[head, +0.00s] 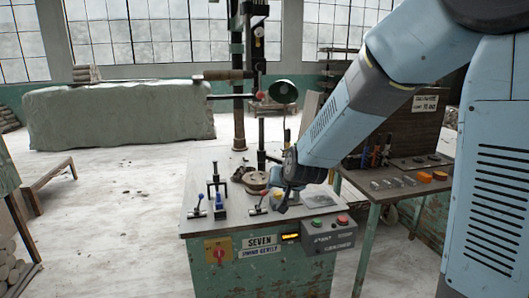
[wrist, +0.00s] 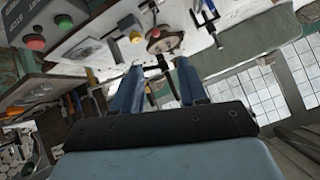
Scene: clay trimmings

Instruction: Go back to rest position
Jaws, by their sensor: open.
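My gripper (head: 284,203) is at the front right of the bench top, below my lowered forearm. In the wrist view my gripper (wrist: 160,82) shows two blue fingers spread apart with nothing between them. The bench (head: 205,170) carries a sign reading SEVEN. A round tan piece (head: 256,181) lies on the bench top behind and left of my gripper; it also shows in the wrist view (wrist: 163,45). I cannot tell whether the fingertips touch the bench.
A control box (head: 328,232) with green and red buttons sits right of my gripper. Levers (head: 198,206) and a blue-handled clamp (head: 215,180) stand to the left. A tall column (head: 238,80) rises behind. A side table (head: 385,190) holds tools. Open floor (head: 110,220) lies left.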

